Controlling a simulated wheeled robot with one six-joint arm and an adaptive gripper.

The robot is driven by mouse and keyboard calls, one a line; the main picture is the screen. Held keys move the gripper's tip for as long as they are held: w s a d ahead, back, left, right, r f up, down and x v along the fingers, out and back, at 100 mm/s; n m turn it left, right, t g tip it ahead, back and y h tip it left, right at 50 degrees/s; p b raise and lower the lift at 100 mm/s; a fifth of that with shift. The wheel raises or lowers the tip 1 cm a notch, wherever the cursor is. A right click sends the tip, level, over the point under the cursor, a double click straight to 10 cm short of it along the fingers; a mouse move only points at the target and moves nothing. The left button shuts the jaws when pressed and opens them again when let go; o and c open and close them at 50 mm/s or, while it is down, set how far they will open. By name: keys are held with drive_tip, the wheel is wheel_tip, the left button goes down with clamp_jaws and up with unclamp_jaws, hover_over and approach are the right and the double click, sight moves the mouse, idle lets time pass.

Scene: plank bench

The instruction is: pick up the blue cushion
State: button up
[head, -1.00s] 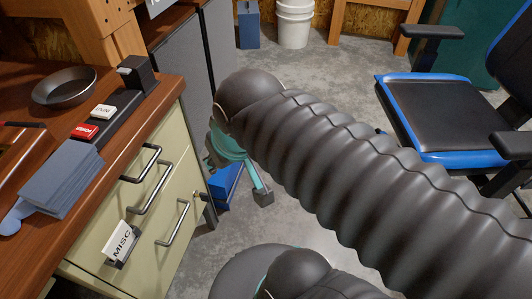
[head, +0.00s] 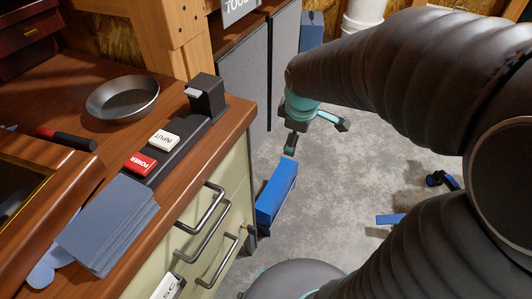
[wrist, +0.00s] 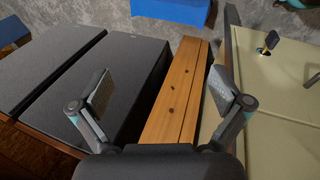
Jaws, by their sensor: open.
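The blue cushion (head: 277,192), a plain box-like blue block, is low down beside the bench's drawer cabinet in the head view. A blue piece that looks like it (wrist: 172,10) is cut off by the top edge of the wrist view. My gripper (head: 316,136) is above and to the right of the cushion in the head view, apart from it. In the wrist view my gripper (wrist: 160,90) has its two fingers spread wide with nothing between them. Both fingers point past a wooden beam. The cushion's far side is hidden.
The drawer cabinet (head: 190,250) with protruding handles stands left of the cushion. Grey panels (head: 243,85) stand behind it. The bench top (head: 70,105) holds a metal bowl (head: 122,97) and blue-grey sheets (head: 108,222). Grey floor (head: 335,195) is open right of the cushion.

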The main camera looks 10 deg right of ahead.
drive_tip(key=w+f+n+g, duration=0.1)
drive_tip(key=w+f+n, duration=0.5)
drive_tip(key=f, duration=0.3)
drive_tip(key=n+g+b, duration=0.1)
drive_tip(key=n+b, duration=0.1)
drive_tip(key=n, duration=0.8)
approach(277, 182)
drive_tip(key=shift+n, duration=0.4)
drive_tip(key=f, duration=0.2)
drive_tip(key=f+b, duration=0.1)
drive_tip(key=f, duration=0.2)
drive_tip(key=w+f, duration=0.1)
drive_tip(key=f, duration=0.1)
drive_tip(key=shift+d+f+b, duration=0.25)
drive_tip(key=shift+b, duration=0.15)
drive_tip(key=shift+w+f+b, duration=0.1)
drive_tip(key=shift+f+b, duration=0.35)
drive_tip(key=shift+f, duration=0.95)
drive_tip(key=shift+w+f+b, duration=0.15)
drive_tip(key=shift+f+b, duration=0.3)
drive_tip(key=shift+f, duration=1)
drive_tip(key=shift+r, duration=0.1)
drive_tip(key=c, duration=1.6)
